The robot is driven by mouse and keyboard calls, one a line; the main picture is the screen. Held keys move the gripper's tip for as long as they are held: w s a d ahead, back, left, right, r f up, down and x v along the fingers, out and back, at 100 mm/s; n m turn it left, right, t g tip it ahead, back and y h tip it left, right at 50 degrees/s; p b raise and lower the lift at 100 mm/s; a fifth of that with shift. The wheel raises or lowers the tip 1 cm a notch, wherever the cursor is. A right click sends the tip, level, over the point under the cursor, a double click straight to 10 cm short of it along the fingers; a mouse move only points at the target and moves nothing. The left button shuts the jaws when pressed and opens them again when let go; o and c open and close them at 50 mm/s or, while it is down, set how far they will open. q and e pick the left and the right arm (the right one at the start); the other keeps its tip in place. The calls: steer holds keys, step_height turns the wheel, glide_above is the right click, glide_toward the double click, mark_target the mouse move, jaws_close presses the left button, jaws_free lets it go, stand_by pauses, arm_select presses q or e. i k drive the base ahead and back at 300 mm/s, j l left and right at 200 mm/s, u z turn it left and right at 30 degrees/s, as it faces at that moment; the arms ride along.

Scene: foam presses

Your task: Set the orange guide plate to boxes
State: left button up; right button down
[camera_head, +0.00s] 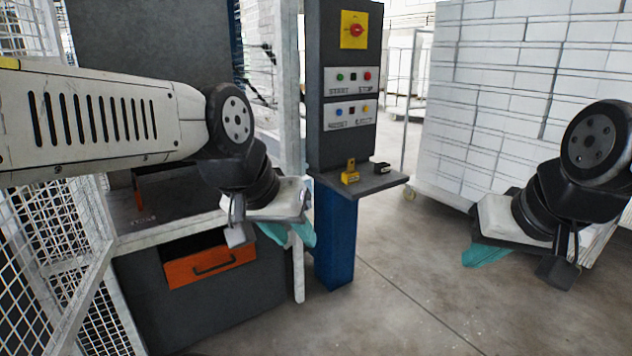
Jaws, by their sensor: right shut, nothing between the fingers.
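A narrow orange plate (138,192) stands upright at the left end of the dark press bed (178,198); my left arm partly hides it. Small lettering on the bed's front edge beside it is too small to read. My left gripper (289,236) has teal fingertips a little apart, with nothing seen between them. It hangs in front of the press's right post, to the right of the orange plate and apart from it. My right gripper (486,255) is shut and empty over the floor at the right, far from the press.
An orange drawer (210,264) with a dark handle sits below the bed. A control post (342,90) with buttons and a red knob has a small shelf (372,184) holding a yellow block (350,173). Mesh fencing (75,255) stands left. White stacks (535,80) stand behind. The middle floor is clear.

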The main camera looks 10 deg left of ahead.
mark_target(134, 180)
steer(key=i+j+u, duration=0.3)
steer(key=i+u, duration=0.15)
steer(key=i+j+u, duration=0.15)
steer(key=i+u, duration=0.75)
steer(key=i+l+u, duration=0.25)
steer(key=i+u, duration=0.35)
steer(key=i, duration=0.45)
steer(key=u, duration=0.75)
